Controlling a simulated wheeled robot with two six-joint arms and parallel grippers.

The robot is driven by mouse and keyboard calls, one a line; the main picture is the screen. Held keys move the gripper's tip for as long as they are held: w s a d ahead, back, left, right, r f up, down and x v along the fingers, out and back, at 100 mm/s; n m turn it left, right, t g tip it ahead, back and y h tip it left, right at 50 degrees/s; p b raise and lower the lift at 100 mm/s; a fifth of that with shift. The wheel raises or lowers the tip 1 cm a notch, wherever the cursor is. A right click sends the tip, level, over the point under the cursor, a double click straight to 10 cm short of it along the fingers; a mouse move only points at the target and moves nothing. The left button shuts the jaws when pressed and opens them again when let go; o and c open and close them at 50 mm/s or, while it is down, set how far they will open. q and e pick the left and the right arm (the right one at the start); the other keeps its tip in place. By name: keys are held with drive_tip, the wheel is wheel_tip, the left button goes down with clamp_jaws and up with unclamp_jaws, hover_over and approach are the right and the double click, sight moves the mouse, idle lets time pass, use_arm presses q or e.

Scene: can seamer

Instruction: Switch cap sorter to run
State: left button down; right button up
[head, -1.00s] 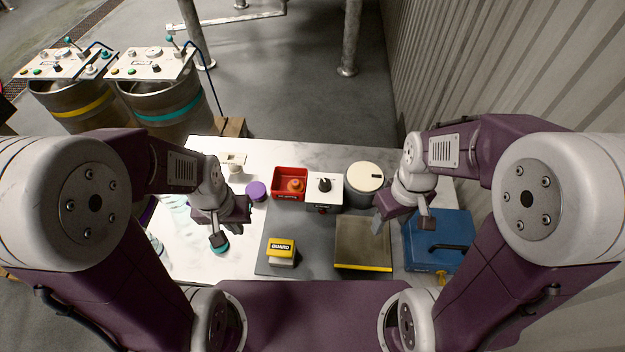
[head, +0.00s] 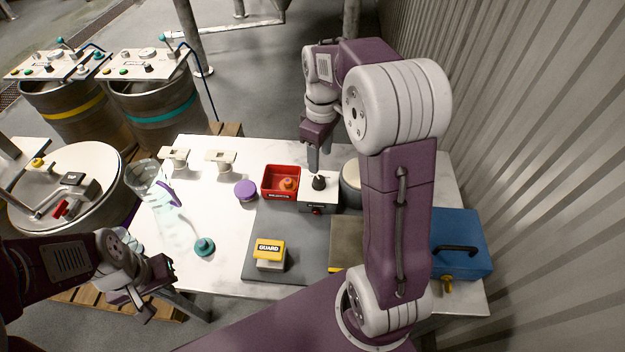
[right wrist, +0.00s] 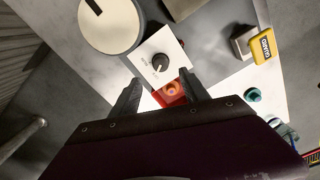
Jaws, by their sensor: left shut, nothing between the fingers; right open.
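The cap sorter control is a white box with a black rotary knob (head: 319,183) on its top plate (head: 309,197). It stands just right of a red bin (head: 272,178). My right gripper (head: 313,168) is open and empty, just behind and above the knob. In the right wrist view the knob (right wrist: 160,63) lies ahead of the spread fingers (right wrist: 160,90), with nothing between them. The knob's printed labels are too small to read. My left gripper (head: 145,305) is shut and empty, low at the left, off the table's front left edge.
A yellow guard block (head: 269,250) sits on the grey mat (head: 290,225). A round white-topped canister (head: 350,178) stands right of the control box. A blue case (head: 461,240) is at the right. A purple lid (head: 245,190) and a teal piece (head: 204,246) lie left on the table.

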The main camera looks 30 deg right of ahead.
sight(319, 179)
wheel_tip(319, 179, down, 9)
drive_tip(key=shift+a+r+b, duration=0.1)
drive_tip(key=shift+b, duration=1)
clamp_jaws()
